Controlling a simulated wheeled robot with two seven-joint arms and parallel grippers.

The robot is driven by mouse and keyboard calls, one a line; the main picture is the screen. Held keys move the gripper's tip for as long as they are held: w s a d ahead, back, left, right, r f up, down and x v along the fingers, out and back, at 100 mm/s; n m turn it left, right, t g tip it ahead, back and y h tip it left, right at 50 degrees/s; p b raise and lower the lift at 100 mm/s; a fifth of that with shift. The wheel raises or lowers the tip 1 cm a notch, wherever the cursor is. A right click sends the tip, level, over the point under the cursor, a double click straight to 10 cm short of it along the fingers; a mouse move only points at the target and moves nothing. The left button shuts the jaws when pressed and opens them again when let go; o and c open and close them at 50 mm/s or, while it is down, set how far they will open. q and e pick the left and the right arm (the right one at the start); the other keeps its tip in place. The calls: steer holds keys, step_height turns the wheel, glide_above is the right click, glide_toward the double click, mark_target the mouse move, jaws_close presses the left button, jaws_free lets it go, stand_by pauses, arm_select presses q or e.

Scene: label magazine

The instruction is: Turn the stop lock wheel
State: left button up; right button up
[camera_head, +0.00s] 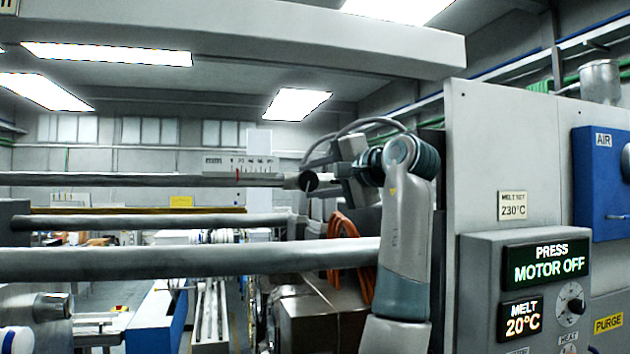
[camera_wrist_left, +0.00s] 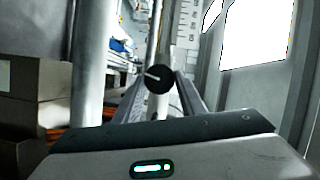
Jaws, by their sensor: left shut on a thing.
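The stop lock wheel (camera_head: 308,181) is a small black disc with a white line on its face, at the end of a grey bar near the ruler scale. It also shows in the left wrist view (camera_wrist_left: 160,79), between the two fingers. My left gripper (camera_head: 318,174) reaches it from the right and is shut on it. In the left wrist view the white line points to the left and slightly up. The fingers partly hide the wheel's sides. My right gripper is not in view.
A white scale (camera_head: 258,164) with a red mark stands beside the wheel. Thick grey bars (camera_head: 180,262) run across below it. A control panel (camera_head: 545,262) reading "PRESS MOTOR OFF" and a blue AIR box (camera_head: 600,190) are at the right. Cardboard boxes (camera_wrist_left: 35,100) stand left in the wrist view.

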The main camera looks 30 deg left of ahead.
arm_select(q)
steer(key=n+h, duration=0.1)
steer(key=n, duration=0.2)
steer(key=shift+r+h, duration=0.15)
steer(key=shift+h, duration=0.15)
steer(key=shift+s+a+n+t+h+p, duration=0.15)
steer(key=shift+n+t+h+p, duration=0.3)
steer(key=shift+n, duration=0.75)
steer(key=o, duration=1.1)
steer(key=shift+c, duration=0.2)
steer(key=shift+r, duration=0.1)
